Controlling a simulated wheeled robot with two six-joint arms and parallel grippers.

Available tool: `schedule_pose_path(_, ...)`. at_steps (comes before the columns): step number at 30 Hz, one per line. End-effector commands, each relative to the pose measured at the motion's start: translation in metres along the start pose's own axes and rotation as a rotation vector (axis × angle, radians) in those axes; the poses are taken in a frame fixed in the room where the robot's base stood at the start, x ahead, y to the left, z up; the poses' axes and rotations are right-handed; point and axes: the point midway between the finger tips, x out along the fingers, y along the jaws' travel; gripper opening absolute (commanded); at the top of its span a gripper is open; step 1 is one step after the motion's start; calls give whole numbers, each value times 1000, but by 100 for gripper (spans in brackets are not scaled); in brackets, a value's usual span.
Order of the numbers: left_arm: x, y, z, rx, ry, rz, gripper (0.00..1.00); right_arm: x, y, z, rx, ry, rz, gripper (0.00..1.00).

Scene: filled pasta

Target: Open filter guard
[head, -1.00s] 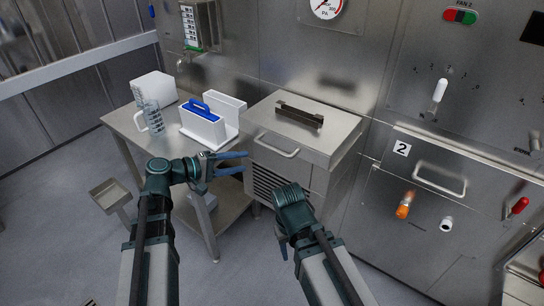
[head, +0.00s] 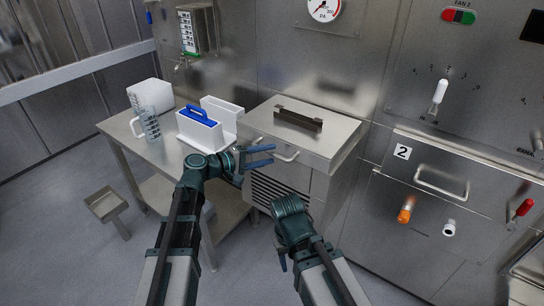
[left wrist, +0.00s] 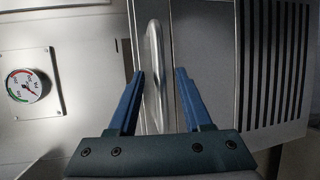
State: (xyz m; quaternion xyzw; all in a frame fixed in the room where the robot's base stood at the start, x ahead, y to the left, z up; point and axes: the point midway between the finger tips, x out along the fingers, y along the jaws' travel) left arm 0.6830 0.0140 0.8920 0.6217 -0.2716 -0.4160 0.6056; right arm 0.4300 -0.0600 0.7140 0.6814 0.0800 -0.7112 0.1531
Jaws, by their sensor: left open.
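The filter guard appears to be the front lid of a steel box (head: 333,139) with a bar handle (head: 290,157) on its front edge and dark louvre slots below. My left gripper (head: 272,155) is open at the left part of this handle. In the left wrist view the handle (left wrist: 155,70) stands upright in the picture between the two blue fingers (left wrist: 158,80); no finger clearly touches it. The lid is closed. My right gripper (head: 281,252) hangs low in front of the box, mostly hidden by its own wrist.
A black handle (head: 298,118) lies on top of the box. A steel side table (head: 165,152) at left holds a measuring jug (head: 148,122), a white block and a white holder with a blue-handled item (head: 199,122). Panel 2 (head: 425,172) is at right. A pressure gauge (left wrist: 27,86) shows in the left wrist view.

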Motion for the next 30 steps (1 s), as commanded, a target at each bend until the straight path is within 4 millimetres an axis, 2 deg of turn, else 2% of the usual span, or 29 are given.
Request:
schedule_pose_path(1,8,-1,-1,0,-1,0,50,2,0,0,0,0,0,50)
schedule_pose_path(6,19,0,0,0,-1,0,50,4,0,0,0,0,0,50)
schedule_pose_path(17,22,0,0,-1,1,0,50,4,0,0,0,0,0,50)
schedule_pose_path(25,22,0,0,0,1,0,1,4,0,0,0,0,0,50)
schedule_pose_path(30,22,0,0,0,0,0,0,4,0,0,0,0,0,50)
